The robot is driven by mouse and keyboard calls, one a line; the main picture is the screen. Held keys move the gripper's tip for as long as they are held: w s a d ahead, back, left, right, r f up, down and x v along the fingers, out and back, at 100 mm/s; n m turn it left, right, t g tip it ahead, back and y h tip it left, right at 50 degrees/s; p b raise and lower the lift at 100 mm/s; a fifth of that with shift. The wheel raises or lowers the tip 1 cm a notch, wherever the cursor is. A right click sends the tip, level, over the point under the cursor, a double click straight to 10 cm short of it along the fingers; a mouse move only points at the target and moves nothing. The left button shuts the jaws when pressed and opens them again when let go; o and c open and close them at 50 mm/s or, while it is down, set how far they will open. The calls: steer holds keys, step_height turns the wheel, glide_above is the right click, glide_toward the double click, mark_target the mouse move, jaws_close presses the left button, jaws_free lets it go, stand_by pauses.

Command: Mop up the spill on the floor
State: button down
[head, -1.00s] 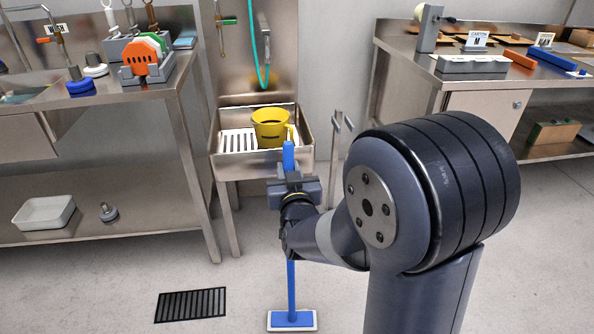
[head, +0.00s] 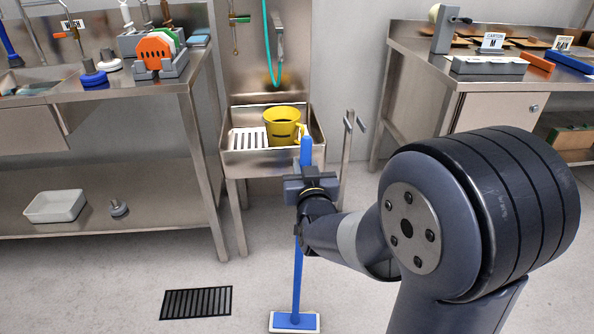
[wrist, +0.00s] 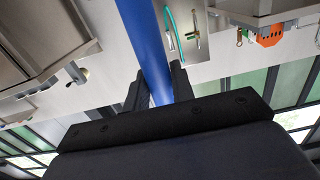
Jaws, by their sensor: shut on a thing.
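A blue-handled mop (head: 297,270) stands nearly upright, with its flat blue and white head (head: 294,321) low on the floor at the bottom edge of the head view. My gripper (head: 305,177) is shut on the upper part of the handle. In the wrist view the blue handle (wrist: 146,45) runs between the two dark fingers of my gripper (wrist: 158,88). I see no spill on the floor (head: 130,275) in these views.
A floor drain grate (head: 196,303) lies left of the mop. A steel sink (head: 270,155) with a yellow bucket (head: 283,125) stands behind it, beside a metal stand (head: 347,155). Steel tables stand left (head: 120,92) and right (head: 415,85). Floor between them is open.

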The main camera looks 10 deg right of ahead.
steer(key=shift+d+b, duration=1.3)
steer(key=shift+d, duration=1.85)
steer(key=shift+a+r, duration=0.15)
steer(key=shift+a, duration=1.7)
steer(key=shift+a+r, duration=0.1)
steer(key=shift+a, duration=1.7)
steer(key=shift+a+p, duration=0.4)
steer(key=shift+a, duration=0.5)
steer(key=shift+d, duration=0.1)
